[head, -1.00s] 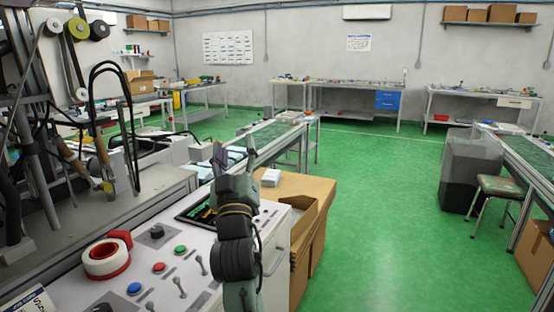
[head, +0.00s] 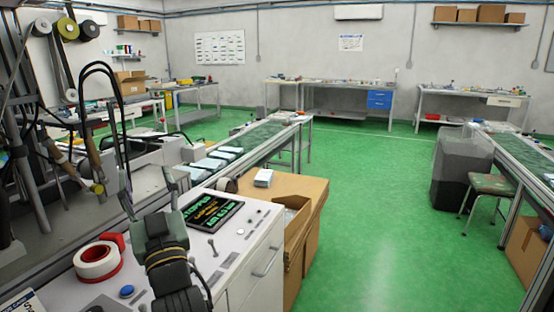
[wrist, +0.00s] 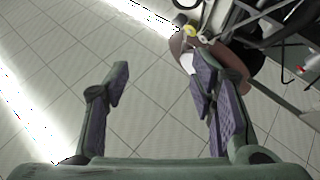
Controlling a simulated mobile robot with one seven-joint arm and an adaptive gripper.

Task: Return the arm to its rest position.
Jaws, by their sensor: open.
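My gripper (head: 148,182) is in the lower left of the head view, with its fingers pointing up and apart. It is in front of the white control console (head: 262,245), left of the console's lit screen (head: 205,216). In the wrist view my gripper (wrist: 158,72) is open, with nothing between its purple-padded fingers. The wrist view looks toward a pale tiled surface with bright strips, seemingly the ceiling. My forearm hides part of the console top.
A red and white tape roll (head: 98,260) lies on the console left of my arm. The machine with cables and reels (head: 66,30) stands at the left. A cardboard box (head: 296,225) stands right of the console. The green floor (head: 370,210) beyond is clear.

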